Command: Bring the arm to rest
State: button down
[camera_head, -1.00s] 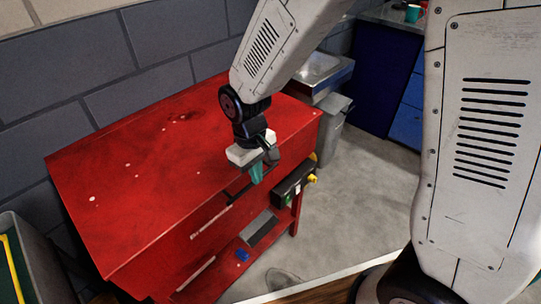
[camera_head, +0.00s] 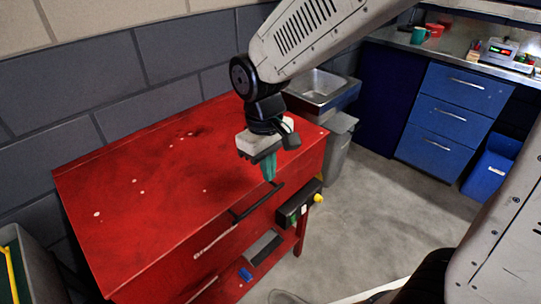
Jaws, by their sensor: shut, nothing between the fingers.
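My gripper (camera_head: 269,168) hangs from my arm over the front right part of the red bench (camera_head: 150,190). Its teal fingers point down and are shut, with nothing between them. They show in front of the bench's front edge, near a black drawer handle (camera_head: 257,202). Whether they touch anything there I cannot tell, but they look apart from it. The white body of the gripper sits above the fingers. The arm reaches in from the upper right.
A black box with a yellow knob (camera_head: 318,198) is on the bench's front. A blue item (camera_head: 246,275) lies on the lower shelf. A sink (camera_head: 322,86), a grey bin (camera_head: 338,145) and blue drawers (camera_head: 445,120) stand behind.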

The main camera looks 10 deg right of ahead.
jog(key=s+d+r+m+t, duration=0.1)
jog(key=s+d+r+m, duration=0.2)
jog(key=s+d+r, duration=0.2)
jog(key=s+d+r+m+t, duration=0.1)
jog(key=s+d+r+m, duration=0.2)
jog(key=s+d, duration=0.7)
notch_tip(320, 180, up, 2)
jog(key=shift+s+d+r+y, duration=0.2)
jog(key=shift+s+y, duration=0.1)
jog(key=shift+s, duration=0.35)
